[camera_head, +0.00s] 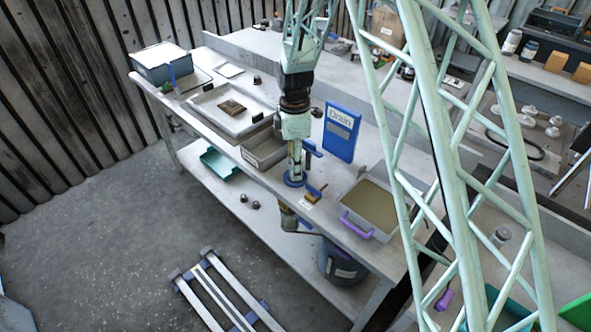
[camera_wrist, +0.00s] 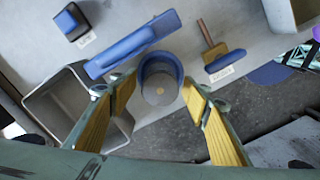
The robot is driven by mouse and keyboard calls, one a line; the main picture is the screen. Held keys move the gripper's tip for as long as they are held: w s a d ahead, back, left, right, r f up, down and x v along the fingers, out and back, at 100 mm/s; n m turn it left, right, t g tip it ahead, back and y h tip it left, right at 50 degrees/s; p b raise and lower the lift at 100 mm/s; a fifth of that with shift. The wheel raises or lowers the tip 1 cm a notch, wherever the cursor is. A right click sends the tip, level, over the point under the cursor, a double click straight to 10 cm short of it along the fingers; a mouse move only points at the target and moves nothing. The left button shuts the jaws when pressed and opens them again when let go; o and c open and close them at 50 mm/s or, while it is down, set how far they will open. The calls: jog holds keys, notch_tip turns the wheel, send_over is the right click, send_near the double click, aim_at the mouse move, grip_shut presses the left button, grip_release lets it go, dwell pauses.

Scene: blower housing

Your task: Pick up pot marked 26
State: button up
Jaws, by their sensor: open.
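My gripper (camera_wrist: 158,92) is open, with its yellow-padded fingers to either side of a round blue-rimmed piece (camera_wrist: 160,78) in the wrist view. This piece has a grey round inside with a small pale dot. I cannot tell whether it is a pot or a fixed ring at the table edge. No number 26 can be read on anything. In the head view my gripper (camera_head: 295,170) points down just above the blue ring (camera_head: 294,181) at the table's front edge, and the fingers hide part of it. Nothing shows held between the fingers.
A blue "Drain" sign (camera_head: 341,130) stands behind. A grey bin (camera_head: 263,150) is to the left, and a sand-filled tray (camera_head: 345,221) to the right. A wooden-handled tool (camera_wrist: 217,52) lies close by. Under the table stands a blue bucket (camera_head: 340,264).

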jog(key=shift+f, duration=0.5)
jog(key=c, duration=1.1)
